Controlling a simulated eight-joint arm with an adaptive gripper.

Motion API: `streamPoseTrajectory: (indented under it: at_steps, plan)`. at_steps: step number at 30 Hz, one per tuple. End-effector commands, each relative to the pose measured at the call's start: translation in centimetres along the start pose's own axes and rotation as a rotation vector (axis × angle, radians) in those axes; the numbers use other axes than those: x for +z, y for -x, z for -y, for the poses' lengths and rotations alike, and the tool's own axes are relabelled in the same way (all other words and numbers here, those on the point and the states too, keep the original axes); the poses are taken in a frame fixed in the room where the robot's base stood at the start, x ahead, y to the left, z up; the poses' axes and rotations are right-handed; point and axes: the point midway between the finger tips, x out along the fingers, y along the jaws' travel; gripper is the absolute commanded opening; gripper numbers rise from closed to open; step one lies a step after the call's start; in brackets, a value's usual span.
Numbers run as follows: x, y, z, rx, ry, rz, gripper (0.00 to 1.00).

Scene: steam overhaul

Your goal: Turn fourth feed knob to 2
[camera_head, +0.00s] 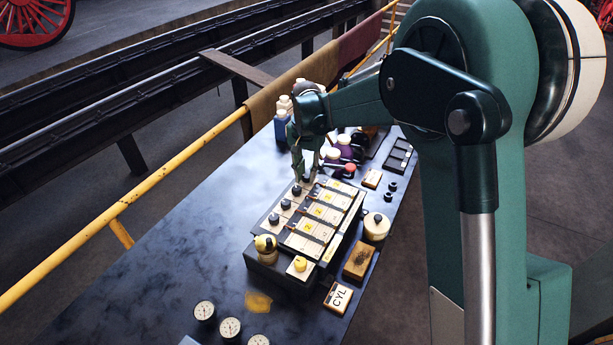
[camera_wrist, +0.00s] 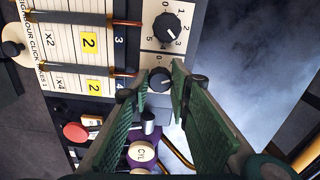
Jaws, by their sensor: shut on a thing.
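The fourth feed knob (camera_wrist: 160,81) is a dark round knob beside row 4 in the wrist view. My gripper (camera_wrist: 159,74) has its green fingers on either side of this knob and is shut on it. The knob's small pale mark seems to point to the upper right; the finger hides most of its scale, and I cannot read the setting. The third feed knob (camera_wrist: 167,28) is free above it, with numbers around it. In the head view my gripper (camera_head: 306,160) stands at the far end of the knob row and mostly hides the fourth knob.
The feed box (camera_head: 310,225) has pale strips with yellow number tags. A yellow rail (camera_head: 150,187) runs along the left. The bench (camera_head: 170,255) is clear left of the box.

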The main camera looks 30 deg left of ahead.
Motion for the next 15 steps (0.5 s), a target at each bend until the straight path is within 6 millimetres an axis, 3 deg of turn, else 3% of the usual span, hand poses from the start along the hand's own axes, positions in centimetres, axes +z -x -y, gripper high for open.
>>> streamPoseTrajectory:
  at_steps: [15]
  plan:
    - [-0.01, -0.02, 0.07, -0.001, -0.324, 0.000, 0.08]
